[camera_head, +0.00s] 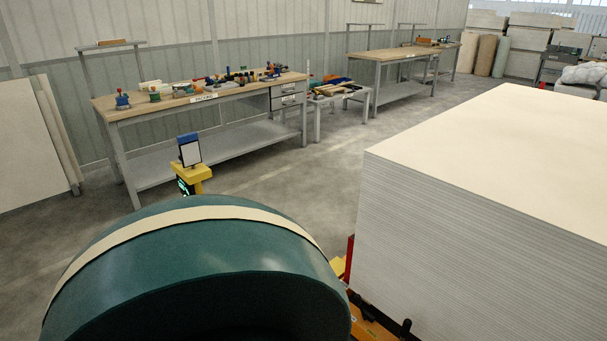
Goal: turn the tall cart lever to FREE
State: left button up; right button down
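I cannot make out a lever marked FREE in this view. A yellow post (195,172) with a blue-topped white panel (189,150) stands behind a large dark green rounded body (190,255) with a cream band. Small green marks show on a dark part low on the post. Orange, red and black parts (375,322) show low between the green body and the stack of sheets; whether they belong to a cart I cannot tell. Neither of my grippers is in view.
A tall stack of pale sheets (480,220) fills the right side. A workbench (140,107) with tools stands along the wall, with a low table (318,98) and a second bench (390,55) beyond. Boards (35,140) lean at left. Grey floor (290,180) lies open between.

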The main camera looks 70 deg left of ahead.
aim_at(358, 297)
jog(key=j+u, duration=0.1)
jog(key=u, duration=1.55)
jog(key=i+l, duration=0.1)
jog(key=i, duration=0.35)
jog(key=i+l, duration=0.15)
jog(key=i, duration=0.3)
jog(key=u, duration=1)
jog(key=i+l+u, duration=0.1)
jog(key=u, duration=0.2)
jog(key=i+l, duration=0.6)
jog(key=i, duration=0.2)
